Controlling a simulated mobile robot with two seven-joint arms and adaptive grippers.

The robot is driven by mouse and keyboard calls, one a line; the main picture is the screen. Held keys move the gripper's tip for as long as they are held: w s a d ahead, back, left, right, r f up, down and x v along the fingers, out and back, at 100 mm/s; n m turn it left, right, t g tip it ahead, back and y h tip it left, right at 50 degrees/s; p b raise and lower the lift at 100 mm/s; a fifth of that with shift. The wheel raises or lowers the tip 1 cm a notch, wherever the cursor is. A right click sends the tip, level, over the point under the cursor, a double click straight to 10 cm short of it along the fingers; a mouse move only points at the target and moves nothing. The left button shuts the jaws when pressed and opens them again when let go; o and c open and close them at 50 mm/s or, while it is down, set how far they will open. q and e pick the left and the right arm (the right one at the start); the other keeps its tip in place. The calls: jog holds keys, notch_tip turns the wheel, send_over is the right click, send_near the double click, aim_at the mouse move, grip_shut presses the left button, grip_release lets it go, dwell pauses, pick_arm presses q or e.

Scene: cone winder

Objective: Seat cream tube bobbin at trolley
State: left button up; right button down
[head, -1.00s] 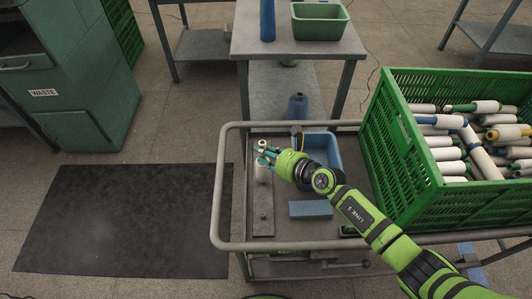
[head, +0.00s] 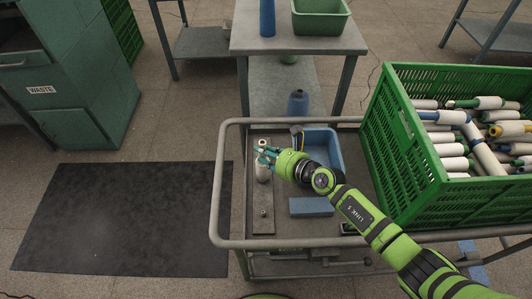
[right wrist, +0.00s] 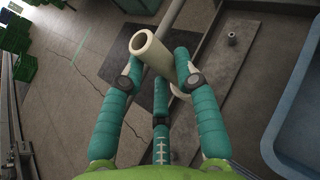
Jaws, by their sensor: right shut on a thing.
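The cream tube bobbin (head: 262,173) is roughly upright over the left part of the trolley (head: 214,190). My right gripper (head: 263,156) is shut around it, with teal fingers on its sides. In the right wrist view, the tube's open end (right wrist: 145,44) points toward the camera between the fingertips (right wrist: 155,75). Below it is a narrow grey plate (head: 262,215) with a short peg (right wrist: 232,39) standing free. Whether the tube's lower end touches the plate or a second peg is hidden by the fingers. My left gripper is not in view.
A blue tray (head: 335,150) and a blue block (head: 311,207) lie right of the plate. A green crate (head: 405,155) full of bobbins stands further right. The trolley's raised rail surrounds the deck. A table (head: 298,45) stands behind; a dark mat (head: 120,220) lies left.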

jog(key=shift+f, duration=0.3)
dwell(0.4)
jog(key=c, duration=0.8)
grip_release()
jog(key=shift+c, duration=0.2)
jog(key=v, duration=1.2)
